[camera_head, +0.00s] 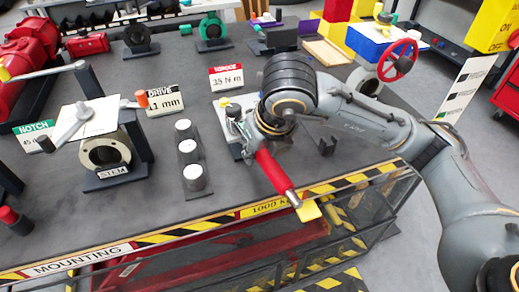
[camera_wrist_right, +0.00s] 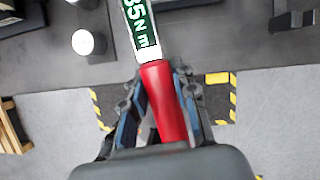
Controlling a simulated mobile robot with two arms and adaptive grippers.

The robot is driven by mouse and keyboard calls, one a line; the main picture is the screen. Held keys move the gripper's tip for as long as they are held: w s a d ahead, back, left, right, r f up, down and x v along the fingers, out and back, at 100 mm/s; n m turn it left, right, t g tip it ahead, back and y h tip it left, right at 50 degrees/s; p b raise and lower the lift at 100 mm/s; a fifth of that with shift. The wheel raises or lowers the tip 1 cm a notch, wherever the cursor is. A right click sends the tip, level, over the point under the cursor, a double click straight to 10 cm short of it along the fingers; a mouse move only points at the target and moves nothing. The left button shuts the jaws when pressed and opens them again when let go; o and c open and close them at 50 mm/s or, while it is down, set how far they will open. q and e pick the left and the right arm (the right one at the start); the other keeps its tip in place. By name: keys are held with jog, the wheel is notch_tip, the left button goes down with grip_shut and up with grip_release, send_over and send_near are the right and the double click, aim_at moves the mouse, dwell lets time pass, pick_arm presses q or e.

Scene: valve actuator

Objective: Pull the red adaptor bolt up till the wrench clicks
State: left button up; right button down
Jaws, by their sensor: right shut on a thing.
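A wrench with a red handle (camera_head: 272,172) slants towards the table's front edge in the head view, with a silver end pointing down right. My right gripper (camera_head: 264,135) is closed around it. The right wrist view shows the red handle (camera_wrist_right: 163,100) between both fingers of the right gripper (camera_wrist_right: 160,80), with a green and white "35 N m" label (camera_wrist_right: 140,28) ahead of it. The wrench's working end is hidden. No red adaptor bolt can be told apart from the handle. My left gripper is not in view.
A grey fixture plate (camera_head: 222,112) lies beside the gripper. White-topped posts (camera_head: 188,155) stand to its left, and a valve stand (camera_head: 105,150) is farther left. A red handwheel (camera_head: 398,60) stands behind my right arm. A yellow-black strip (camera_head: 340,184) marks the front edge.

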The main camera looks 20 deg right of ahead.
jog(key=shift+a, duration=0.1)
jog(key=shift+a+m+h, duration=0.4)
jog(key=shift+a+m, duration=0.65)
jog(key=shift+m, duration=0.05)
jog(key=shift+r, duration=0.1)
jog(key=shift+a+m+h+p, duration=0.4)
jog(key=shift+a+m+p, duration=0.35)
jog(key=shift+a+m, duration=0.3)
jog(key=shift+a, duration=0.1)
jog(key=shift+a, duration=0.1)
jog(key=shift+w+a+m+h+p, duration=0.3)
jog(key=shift+a+m+p, duration=0.35)
jog(key=shift+a+m, duration=0.2)
